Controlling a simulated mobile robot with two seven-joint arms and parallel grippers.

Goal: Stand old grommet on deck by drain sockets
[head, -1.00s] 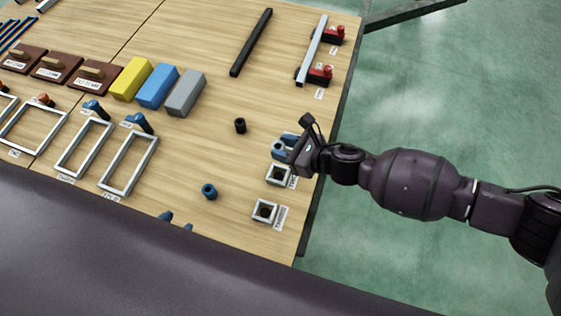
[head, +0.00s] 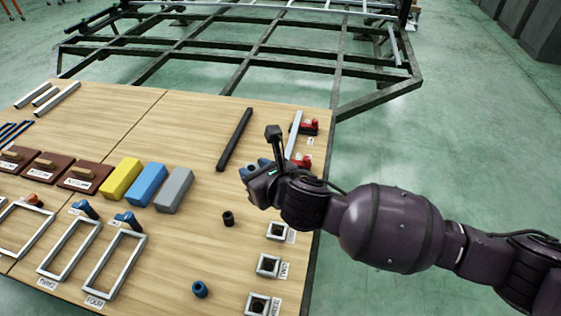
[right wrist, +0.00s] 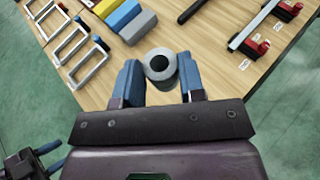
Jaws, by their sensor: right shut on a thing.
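My right gripper (head: 254,172) is shut on a grey ring-shaped grommet with a dark hole (right wrist: 160,66), which shows between its blue fingers in the right wrist view. It is over the right part of the wooden deck; its clearance is hard to tell. In the head view the hand hides most of the grommet. Three square sockets (head: 277,231) (head: 268,265) (head: 258,304) with labels line the deck's right edge, nearer than the gripper. My left gripper (right wrist: 52,157) shows at the lower left of the right wrist view, its blue fingers apart and empty.
A black grommet (head: 228,218) and a blue one (head: 200,289) stand on the deck. Yellow, blue and grey blocks (head: 174,190), a black bar (head: 235,140) and red clamps with a silver bar (head: 294,135) lie farther back. A dark chassis frame (head: 375,104) stands beyond.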

